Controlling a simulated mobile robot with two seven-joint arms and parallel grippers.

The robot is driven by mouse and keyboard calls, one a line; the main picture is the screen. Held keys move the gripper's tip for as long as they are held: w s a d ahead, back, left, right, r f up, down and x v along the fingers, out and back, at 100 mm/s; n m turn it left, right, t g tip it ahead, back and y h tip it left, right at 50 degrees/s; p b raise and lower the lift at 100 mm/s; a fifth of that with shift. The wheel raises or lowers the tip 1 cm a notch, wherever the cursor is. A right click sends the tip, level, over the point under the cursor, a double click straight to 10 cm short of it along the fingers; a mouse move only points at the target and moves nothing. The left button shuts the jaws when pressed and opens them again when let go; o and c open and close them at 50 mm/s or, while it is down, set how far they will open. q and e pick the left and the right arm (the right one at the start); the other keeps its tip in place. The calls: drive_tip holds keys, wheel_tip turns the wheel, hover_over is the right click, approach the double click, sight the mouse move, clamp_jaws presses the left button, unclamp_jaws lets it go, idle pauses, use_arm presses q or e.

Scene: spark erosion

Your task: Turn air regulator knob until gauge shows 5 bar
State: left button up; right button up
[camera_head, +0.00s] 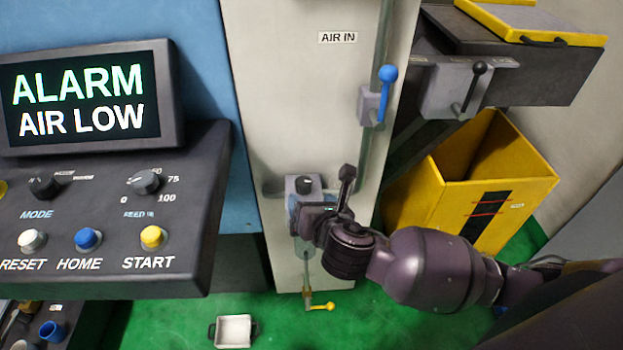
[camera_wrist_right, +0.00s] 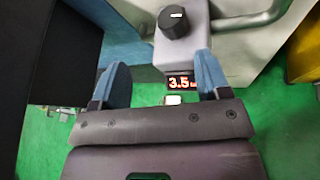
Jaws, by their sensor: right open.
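The air regulator is a grey block on the light panel, with a black knob (camera_head: 305,185) on its top. In the right wrist view the knob (camera_wrist_right: 173,21) has a white mark and stands just beyond my fingertips. Below it the gauge display (camera_wrist_right: 182,84) reads 3.5 in red digits. My right gripper (camera_wrist_right: 160,72) is open, its two blue-grey fingers apart with nothing between them, short of the knob. In the head view my right gripper (camera_head: 308,210) is in front of the regulator and hides its lower part. My left gripper is not in view.
A screen (camera_head: 85,97) reads ALARM AIR LOW. A blue-handled valve (camera_head: 386,85) is on the panel under the AIR IN label. A yellow-handled drain valve (camera_head: 320,306) hangs below the regulator. A yellow bin (camera_head: 420,190) stands to the right; a control console (camera_head: 110,215) is left.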

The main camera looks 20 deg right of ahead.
sight(305, 186)
drive_tip(key=w+f+n, duration=0.1)
drive_tip(key=w, duration=0.2)
drive_tip(key=w+d+f+b, duration=0.1)
drive_tip(key=w+f, duration=0.1)
drive_tip(key=w, duration=0.1)
drive_tip(key=w+f+n+h+b, duration=0.1)
drive_tip(key=w, duration=0.3)
drive_tip(key=shift+d+f+n, duration=0.15)
drive_tip(key=shift+d+n, duration=0.05)
drive_tip(key=shift+n, duration=0.1)
drive_tip(key=c, duration=0.9)
drive_tip(key=shift+c, duration=0.2)
